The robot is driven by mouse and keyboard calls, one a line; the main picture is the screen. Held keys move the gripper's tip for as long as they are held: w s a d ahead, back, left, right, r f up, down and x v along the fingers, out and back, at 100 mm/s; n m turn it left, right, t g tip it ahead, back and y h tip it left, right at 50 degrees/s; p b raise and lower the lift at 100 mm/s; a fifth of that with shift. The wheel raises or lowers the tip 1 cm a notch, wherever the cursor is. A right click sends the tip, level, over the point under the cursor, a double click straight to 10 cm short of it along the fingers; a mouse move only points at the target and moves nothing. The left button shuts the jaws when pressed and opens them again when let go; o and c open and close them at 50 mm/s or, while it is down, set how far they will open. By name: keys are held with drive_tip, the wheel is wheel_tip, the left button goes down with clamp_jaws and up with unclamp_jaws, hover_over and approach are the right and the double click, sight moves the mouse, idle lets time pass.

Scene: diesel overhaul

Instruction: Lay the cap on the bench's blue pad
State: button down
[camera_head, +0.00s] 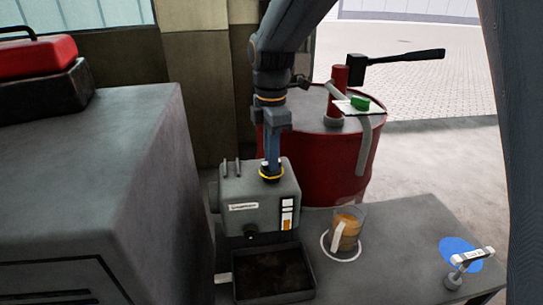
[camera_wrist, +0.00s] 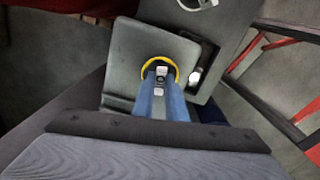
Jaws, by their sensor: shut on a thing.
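The cap, dark with a yellow ring (camera_head: 271,178), sits at the top of the grey engine-like unit (camera_head: 250,205). My gripper (camera_head: 271,163) points straight down and is shut on the cap. In the wrist view the blue fingers of my gripper (camera_wrist: 161,80) meet at the cap's middle, inside its yellow ring (camera_wrist: 160,59). Whether the cap is seated or slightly lifted cannot be told. The blue pad (camera_head: 458,243) is a round disc at the right of the bench (camera_head: 400,225). A white labelled bar with a metal knob partly covers it.
A jug of amber liquid (camera_head: 346,233) stands in a white ring between the unit and the pad. A dark tray (camera_head: 272,275) is in front of the unit. A red drum (camera_head: 315,150) with a pump and green item stands behind. A grey cabinet (camera_head: 100,170) is at left.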

drive_tip(key=shift+r+p, duration=2.1)
drive_tip(key=shift+r, duration=0.4)
drive_tip(key=shift+f, duration=0.1)
